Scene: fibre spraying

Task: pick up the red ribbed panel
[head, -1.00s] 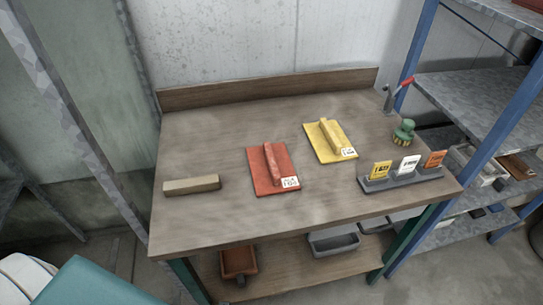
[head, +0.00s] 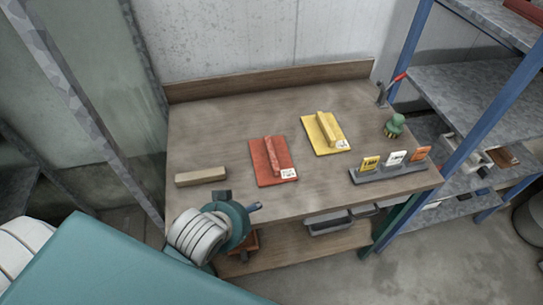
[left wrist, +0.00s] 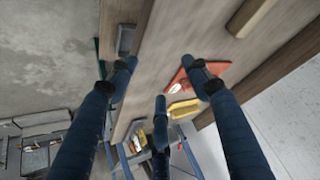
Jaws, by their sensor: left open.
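The red ribbed panel (head: 262,160) lies flat on the wooden bench (head: 225,120), left of the yellow ribbed panel (head: 315,135). It has a raised rib along its middle and a white label at its near right corner. My left gripper (head: 238,203) is at the bench's front edge, nearer than the red panel and apart from it. In the left wrist view its blue fingers (left wrist: 160,76) are spread and empty. There the red panel (left wrist: 218,69) is partly hidden behind one finger, with the yellow panel (left wrist: 183,109) below it. My right gripper is not in view.
A beige block (head: 201,176) lies on the bench left of the red panel. A grey holder with tags (head: 390,172) and a green object (head: 394,126) are at the right. Grey bins (head: 328,222) sit on the lower shelf. Metal shelving (head: 470,90) stands at right.

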